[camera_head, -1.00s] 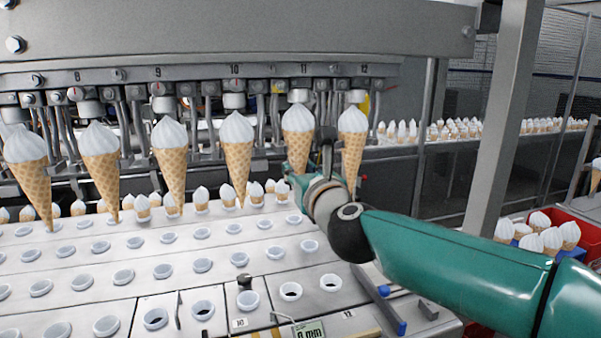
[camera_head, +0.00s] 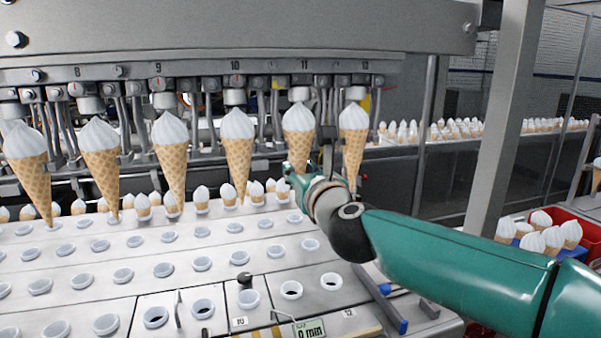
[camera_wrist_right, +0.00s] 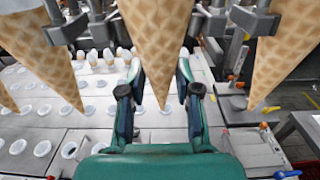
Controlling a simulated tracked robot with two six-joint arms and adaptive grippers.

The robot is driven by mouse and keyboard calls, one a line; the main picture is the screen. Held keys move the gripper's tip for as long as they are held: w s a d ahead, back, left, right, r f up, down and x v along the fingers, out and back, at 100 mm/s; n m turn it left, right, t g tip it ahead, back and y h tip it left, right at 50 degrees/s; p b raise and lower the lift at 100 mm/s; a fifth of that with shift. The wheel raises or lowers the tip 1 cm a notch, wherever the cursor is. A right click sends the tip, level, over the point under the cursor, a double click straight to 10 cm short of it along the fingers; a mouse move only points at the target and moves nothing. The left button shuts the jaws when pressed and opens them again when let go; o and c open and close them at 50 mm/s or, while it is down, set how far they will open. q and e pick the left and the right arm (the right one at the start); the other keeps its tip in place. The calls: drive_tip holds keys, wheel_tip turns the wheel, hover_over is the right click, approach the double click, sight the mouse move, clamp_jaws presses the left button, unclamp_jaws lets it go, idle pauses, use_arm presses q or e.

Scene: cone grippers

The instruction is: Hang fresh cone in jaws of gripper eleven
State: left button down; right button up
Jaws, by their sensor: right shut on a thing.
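A fresh cone (camera_head: 298,135), white swirl on a waffle cone, hangs point down under the number 11 (camera_head: 304,65) of the overhead row. My right gripper (camera_head: 312,185) is at its lower part. In the right wrist view its two fingers (camera_wrist_right: 158,92) stand on either side of the cone's tip, and the cone (camera_wrist_right: 156,45) comes down between them. It is shut on this cone. The jaws of gripper eleven are partly hidden behind the swirl, so their hold on it cannot be made out. My left gripper is not in view.
Other cones hang close on both sides, at ten (camera_head: 237,150) and twelve (camera_head: 353,135). Below is a tray with rows of white-rimmed holes (camera_head: 202,264). A red crate of cones (camera_head: 575,212) stands at the right.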

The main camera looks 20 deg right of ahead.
drive_tip(key=shift+f, duration=0.15)
idle(0.5)
drive_tip(key=o, duration=0.9)
drive_tip(key=o, duration=0.3)
drive_tip(key=shift+s, duration=0.15)
drive_tip(key=shift+s+d+b, duration=0.15)
drive_tip(key=shift+s+b, duration=0.6)
drive_tip(key=shift+s, duration=3.65)
